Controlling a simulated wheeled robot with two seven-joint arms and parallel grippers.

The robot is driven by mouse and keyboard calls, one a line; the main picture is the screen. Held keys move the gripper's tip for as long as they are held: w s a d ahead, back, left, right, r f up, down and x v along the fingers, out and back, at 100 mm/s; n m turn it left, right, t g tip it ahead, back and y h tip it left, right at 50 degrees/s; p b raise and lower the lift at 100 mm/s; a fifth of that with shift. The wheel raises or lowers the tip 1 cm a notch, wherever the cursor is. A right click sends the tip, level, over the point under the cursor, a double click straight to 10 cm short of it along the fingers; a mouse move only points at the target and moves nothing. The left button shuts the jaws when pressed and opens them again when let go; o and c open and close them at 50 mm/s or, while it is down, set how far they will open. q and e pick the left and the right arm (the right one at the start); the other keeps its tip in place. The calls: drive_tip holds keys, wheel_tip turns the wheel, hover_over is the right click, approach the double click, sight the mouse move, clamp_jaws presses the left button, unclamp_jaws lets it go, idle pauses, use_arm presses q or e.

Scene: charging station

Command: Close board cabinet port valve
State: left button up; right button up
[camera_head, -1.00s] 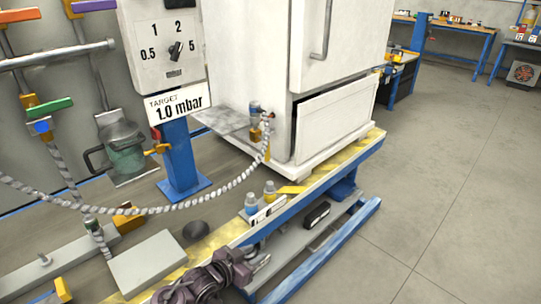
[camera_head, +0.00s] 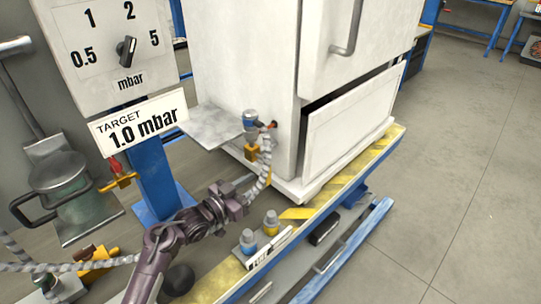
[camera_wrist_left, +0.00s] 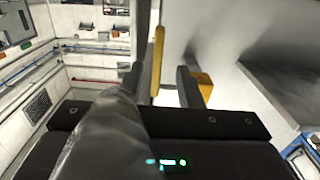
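The board cabinet (camera_head: 250,70) is white and stands on the blue-framed bench. Its port fitting (camera_head: 250,122) is on the lower left side, with a brass-yellow block (camera_head: 251,152) and a braided hose (camera_head: 265,170) below it. My left gripper (camera_head: 248,185) is just below and left of the fitting. In the left wrist view, a yellow lever (camera_wrist_left: 157,60) and an orange-yellow block (camera_wrist_left: 203,82) show by the fingers. The fingers (camera_wrist_left: 160,87) look apart; the grey hose partly hides the left one. I see no clear contact with the lever. My right gripper is not in view.
A pressure dial box (camera_head: 105,50) with a 1.0 mbar target sign (camera_head: 140,122) stands left on a blue post (camera_head: 157,172). A grey shelf plate (camera_head: 212,120) juts beside the fitting. Open floor lies right.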

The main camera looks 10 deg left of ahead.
sight(265, 176)
use_arm(q)
drive_tip(key=b+x, duration=0.1)
drive_tip(key=x, duration=0.6)
drive_tip(key=shift+w+d+r, duration=0.1)
drive_tip(key=shift+d+r, duration=0.1)
drive_tip(key=shift+d, duration=0.1)
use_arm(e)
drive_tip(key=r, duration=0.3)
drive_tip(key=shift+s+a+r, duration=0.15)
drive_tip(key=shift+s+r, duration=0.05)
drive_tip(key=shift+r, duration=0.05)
use_arm(q)
clamp_jaws()
